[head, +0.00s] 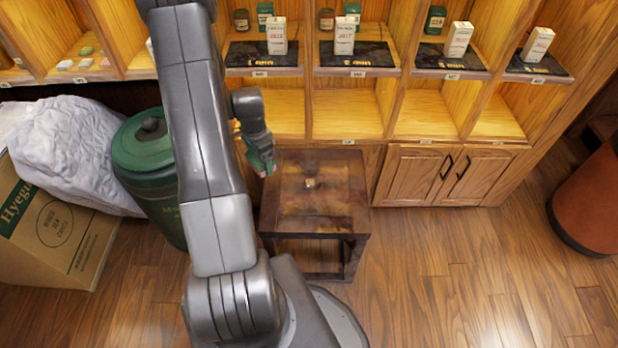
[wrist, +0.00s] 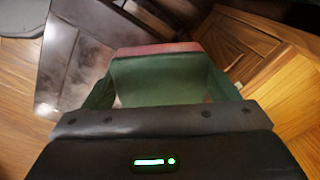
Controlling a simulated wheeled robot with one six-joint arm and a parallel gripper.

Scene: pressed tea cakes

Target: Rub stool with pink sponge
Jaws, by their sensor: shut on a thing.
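The stool (head: 340,222) is a square dark brown wooden one with a lighter, hazy middle on its top and a small pale spot there. Its dark top with whitish smudges also shows at upper left in the wrist view (wrist: 82,62). My gripper (head: 262,168) is at the stool's back left edge, pointing down. It is shut on the pink sponge (wrist: 155,49), which shows as a reddish-pink strip beyond the green jaws. Most of the sponge is hidden. I cannot tell whether it touches the stool.
A wooden shelf unit (head: 345,112) with boxes and tins stands behind the stool, with a closed cabinet (head: 445,175) at right. A green lidded bin (head: 142,150), a cardboard box (head: 58,228) and a white cloth (head: 72,150) are at left. The floor at front right is clear.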

